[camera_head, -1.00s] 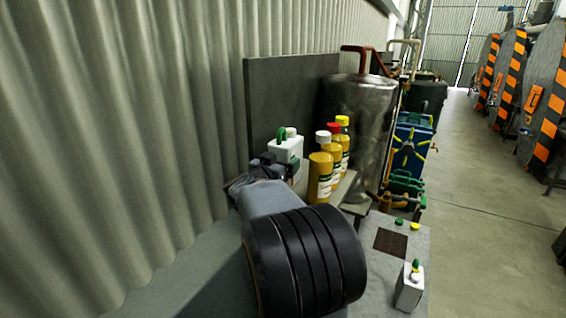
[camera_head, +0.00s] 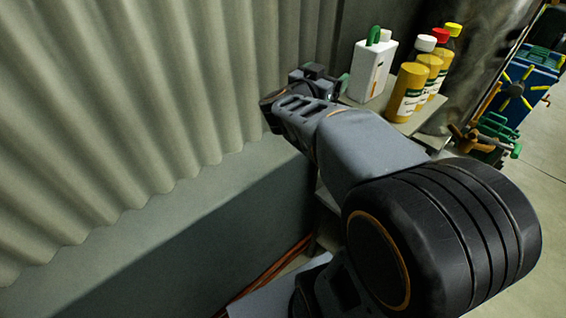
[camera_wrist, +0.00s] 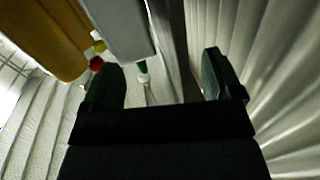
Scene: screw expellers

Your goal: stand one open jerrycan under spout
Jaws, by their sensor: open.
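A white jerrycan (camera_head: 373,69) stands upright on a grey shelf in the head view, with a green handle-like part and a white cap on top. I cannot tell whether its mouth is open. A pale grey-white body, likely this jerrycan (camera_wrist: 116,28), fills the upper middle of the wrist view. My gripper (camera_wrist: 161,80) is open and empty, its green fingers apart; the jerrycan lies ahead of it, near the left finger. In the head view my gripper is left of the jerrycan, close to the corrugated wall. A brass-coloured tap (camera_head: 466,138), possibly the spout, shows low beside the metal tank (camera_head: 484,75).
Several yellow bottles (camera_head: 408,92) with white, red and yellow caps stand right of the jerrycan; a yellow one (camera_wrist: 42,38) shows in the wrist view. The shelf (camera_head: 425,122) has a little bare room in front. The corrugated wall (camera_head: 130,110) bounds the left. Blue-green equipment (camera_head: 524,85) stands right.

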